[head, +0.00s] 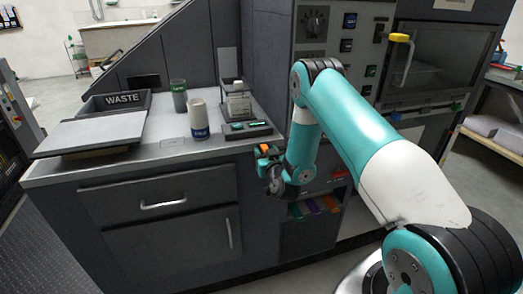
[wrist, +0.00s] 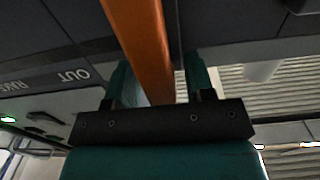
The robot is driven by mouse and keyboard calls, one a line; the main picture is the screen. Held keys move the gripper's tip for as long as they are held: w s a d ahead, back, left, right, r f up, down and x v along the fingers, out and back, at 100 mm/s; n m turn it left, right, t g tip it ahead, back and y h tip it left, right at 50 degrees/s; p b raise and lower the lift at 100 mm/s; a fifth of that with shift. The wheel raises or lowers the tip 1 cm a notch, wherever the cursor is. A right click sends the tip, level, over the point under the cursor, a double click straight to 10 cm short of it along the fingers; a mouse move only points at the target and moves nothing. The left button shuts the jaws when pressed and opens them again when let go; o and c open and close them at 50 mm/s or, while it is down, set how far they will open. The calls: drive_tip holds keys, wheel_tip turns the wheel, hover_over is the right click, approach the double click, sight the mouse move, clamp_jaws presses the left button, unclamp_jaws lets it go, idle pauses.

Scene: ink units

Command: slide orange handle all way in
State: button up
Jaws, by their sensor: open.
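The orange handle (wrist: 148,45) is a long bar in the wrist view, running down from the top edge to between my gripper's two teal fingers. My gripper (wrist: 158,85) is open, with a finger on each side of the bar and a gap showing on both sides. In the head view my gripper (head: 268,158) is at the front of the dark cabinet, just right of the drawers. A small orange patch (head: 264,148) shows at its fingers, probably the handle's end. Where the handle enters its unit is not clear in either view.
Green, purple and orange parts (head: 314,207) sit in a low opening right of my gripper. A counter (head: 160,150) above the drawers holds cups, a WASTE bin (head: 122,100) and a small device. The wrist view shows a panel marked OUT (wrist: 74,75), upside down.

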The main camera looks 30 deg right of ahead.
drive_tip(key=shift+w, duration=0.15)
drive_tip(key=shift+a, duration=0.1)
drive_tip(key=shift+c, duration=0.5)
clamp_jaws()
